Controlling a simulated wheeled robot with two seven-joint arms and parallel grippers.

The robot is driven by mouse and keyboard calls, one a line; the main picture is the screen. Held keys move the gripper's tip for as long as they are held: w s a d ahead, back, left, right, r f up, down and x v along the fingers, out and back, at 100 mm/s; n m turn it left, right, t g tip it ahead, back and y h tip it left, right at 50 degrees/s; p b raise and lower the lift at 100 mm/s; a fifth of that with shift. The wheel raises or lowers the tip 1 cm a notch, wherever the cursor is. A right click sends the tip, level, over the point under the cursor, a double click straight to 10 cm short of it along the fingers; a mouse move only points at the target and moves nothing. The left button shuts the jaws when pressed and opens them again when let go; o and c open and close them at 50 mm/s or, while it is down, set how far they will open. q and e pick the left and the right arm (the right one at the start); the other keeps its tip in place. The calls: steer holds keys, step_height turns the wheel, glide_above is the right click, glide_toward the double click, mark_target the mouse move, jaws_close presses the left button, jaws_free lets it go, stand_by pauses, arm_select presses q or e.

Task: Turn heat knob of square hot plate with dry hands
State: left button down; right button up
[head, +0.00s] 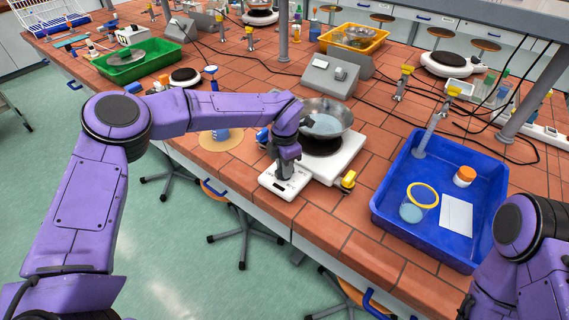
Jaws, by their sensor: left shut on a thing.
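The white square hot plate (345,158) stands near the front edge of the tiled bench. A metal bowl (327,125) with pale liquid sits on its dark round heating surface. Its control panel (272,184) juts toward the front left. My left gripper (284,176) points down over this panel, shut, with its fingertips at the heat knob. The knob is mostly hidden by the fingers, so its setting cannot be read. My right arm shows at the lower right, but its gripper is out of the picture.
A blue tray (394,224) to the right holds a beaker (412,213), an orange-capped jar (464,176) and a white card (456,215). A grey socket box (331,78) stands behind the bowl.

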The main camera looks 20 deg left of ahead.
arm_select(q)
steer(key=shift+r+m, duration=0.1)
steer(key=shift+m, duration=0.4)
stand_by(0.3)
steer(key=c, duration=1)
jaws_free()
steer(key=shift+o, duration=0.2)
step_height(320, 180, up, 10)
steer(key=b, duration=0.2)
steer(key=shift+r+b, duration=0.25)
steer(key=shift+b, duration=0.1)
